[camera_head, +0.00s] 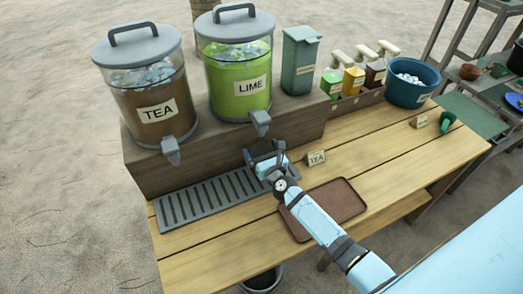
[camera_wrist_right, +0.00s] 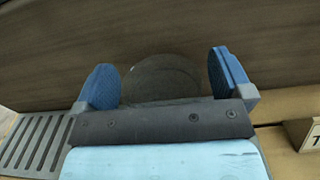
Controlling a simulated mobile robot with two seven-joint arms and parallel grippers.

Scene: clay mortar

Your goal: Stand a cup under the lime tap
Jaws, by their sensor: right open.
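The lime dispenser (camera_head: 238,80) holds green liquid and stands on a wooden riser. Its grey tap (camera_head: 261,122) points down over the slotted drip tray (camera_head: 225,198). My right gripper (camera_head: 262,156) is just below the lime tap, near the riser front. In the right wrist view its blue fingers (camera_wrist_right: 165,82) are spread apart. A dark rounded shape (camera_wrist_right: 160,75) shows between them against the riser; I cannot tell whether it is a cup or a shadow. A small green cup (camera_head: 447,121) is at the table's right end, far from the gripper. My left gripper is out of view.
The tea dispenser (camera_head: 150,95) stands left of the lime one. A brown tray (camera_head: 335,205) lies under my right forearm, with a TEA sign (camera_head: 316,158) behind it. Bottles (camera_head: 353,80) and a blue tub (camera_head: 411,88) stand at the back right.

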